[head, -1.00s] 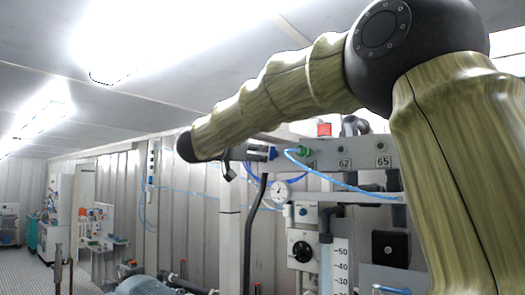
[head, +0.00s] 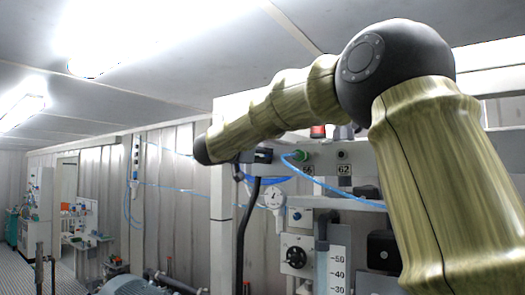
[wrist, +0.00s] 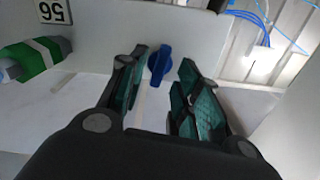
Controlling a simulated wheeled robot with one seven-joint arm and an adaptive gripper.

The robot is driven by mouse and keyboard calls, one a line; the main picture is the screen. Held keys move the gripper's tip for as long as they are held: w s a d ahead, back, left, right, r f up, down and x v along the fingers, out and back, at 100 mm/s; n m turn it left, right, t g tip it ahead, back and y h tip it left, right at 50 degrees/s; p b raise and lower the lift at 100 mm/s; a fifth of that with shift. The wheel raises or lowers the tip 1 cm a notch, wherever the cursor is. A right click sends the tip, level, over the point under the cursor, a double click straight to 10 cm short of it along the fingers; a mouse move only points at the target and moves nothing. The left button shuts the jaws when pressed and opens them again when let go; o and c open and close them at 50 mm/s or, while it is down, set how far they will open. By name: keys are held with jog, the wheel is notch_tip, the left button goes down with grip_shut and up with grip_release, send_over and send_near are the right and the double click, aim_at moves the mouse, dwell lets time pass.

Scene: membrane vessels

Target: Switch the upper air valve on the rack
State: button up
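The blue valve handle (wrist: 160,63) shows in the wrist view, on a pale rack panel. My gripper (wrist: 162,72) is open, with a dark green-padded finger on each side of the handle in the picture. A gap shows between the handle and each finger, and I see no contact. In the head view my arm reaches left to the grey rack beam (head: 325,158). The gripper there is mostly hidden or too small to make out, and I cannot clearly pick out the handle.
A green-and-white fitting (wrist: 38,56) sits left of the fingers, near a 56 label (wrist: 55,12). Blue hoses (wrist: 262,20) run at the upper right. Below the beam are a round gauge (head: 274,198), a black knob (head: 296,257) and a flow tube (head: 334,262).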

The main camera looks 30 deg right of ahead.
jog(key=shift+x, duration=0.85)
jog(key=shift+s+a+r, duration=0.1)
jog(key=shift+s+a, duration=0.05)
jog(key=shift+s, duration=0.05)
jog(key=c, duration=0.5)
jog(key=shift+w, duration=0.1)
grip_shut()
